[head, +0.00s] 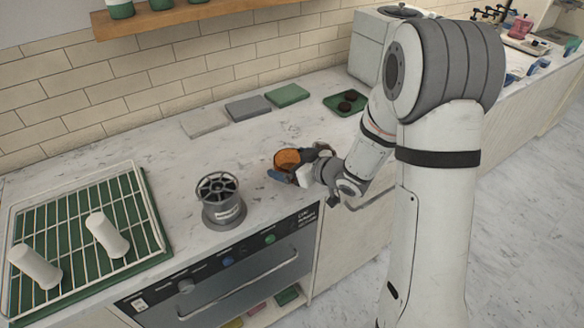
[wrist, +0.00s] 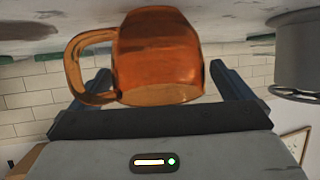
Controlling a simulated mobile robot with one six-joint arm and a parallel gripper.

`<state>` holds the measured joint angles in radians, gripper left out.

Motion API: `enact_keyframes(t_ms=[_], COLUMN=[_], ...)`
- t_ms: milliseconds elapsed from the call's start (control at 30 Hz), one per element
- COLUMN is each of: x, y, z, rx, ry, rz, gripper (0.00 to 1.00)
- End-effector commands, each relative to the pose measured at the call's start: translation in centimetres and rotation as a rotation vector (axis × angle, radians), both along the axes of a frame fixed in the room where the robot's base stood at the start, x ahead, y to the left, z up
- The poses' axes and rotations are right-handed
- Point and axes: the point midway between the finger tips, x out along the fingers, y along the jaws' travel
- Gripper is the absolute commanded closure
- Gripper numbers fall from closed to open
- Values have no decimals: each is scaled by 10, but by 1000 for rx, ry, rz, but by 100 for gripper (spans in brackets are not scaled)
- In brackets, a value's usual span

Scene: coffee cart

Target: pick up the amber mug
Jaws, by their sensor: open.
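The amber mug (head: 288,159) stands on the white marble counter (head: 150,170), right of the grey round device in the head view. In the wrist view the amber mug (wrist: 158,58) appears upside down in the picture, with its handle at the left. My gripper (head: 284,174) is at the mug, low over the counter. In the wrist view my gripper (wrist: 160,85) is open, with one blue finger on each side of the mug. A gap shows at the right finger; the left finger is partly behind the handle. I cannot tell whether either finger touches the mug.
A grey round device (head: 222,205) stands left of the mug. Flat pads (head: 248,107) and a green tray (head: 333,103) with dark round items lie behind.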

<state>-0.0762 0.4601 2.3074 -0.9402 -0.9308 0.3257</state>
Motion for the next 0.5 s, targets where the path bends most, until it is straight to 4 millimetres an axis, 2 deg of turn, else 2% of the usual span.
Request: enact_keyframes(t_ms=[233,500], x=[1,1], y=[1,0], z=[-1,-1], rx=[-1,-1], ry=[-1,-1], rz=[-2,-2], gripper=[1,23])
